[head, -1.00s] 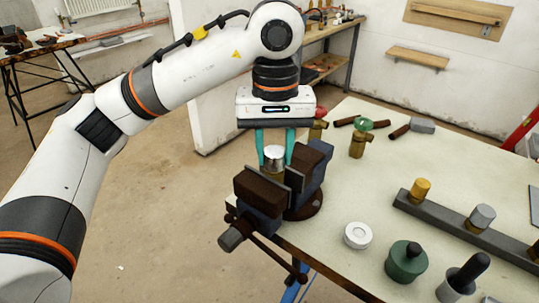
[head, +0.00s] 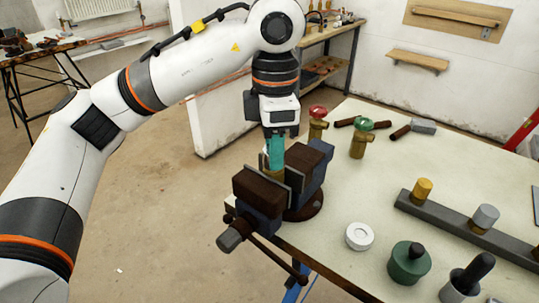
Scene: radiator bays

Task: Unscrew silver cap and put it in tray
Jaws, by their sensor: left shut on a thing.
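A silver cap (head: 264,158) sits on a brass fitting (head: 272,176) clamped upright between the jaws of a bench vise (head: 262,190). My left gripper (head: 276,152) comes down from above with its teal fingers shut on the cap; the near finger hides most of it. Another silver cap (head: 486,215) stands on a grey bar (head: 456,223) at the right, beside a gold-coloured cap (head: 423,187). I cannot make out a tray for certain. My right gripper is not in view.
A white ring-shaped piece (head: 358,236), a green knob-topped pot (head: 408,262) and a black-handled tool (head: 466,276) stand on the bench front. Brass valves with a red (head: 318,112) and a green handwheel (head: 363,125) stand behind the vise.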

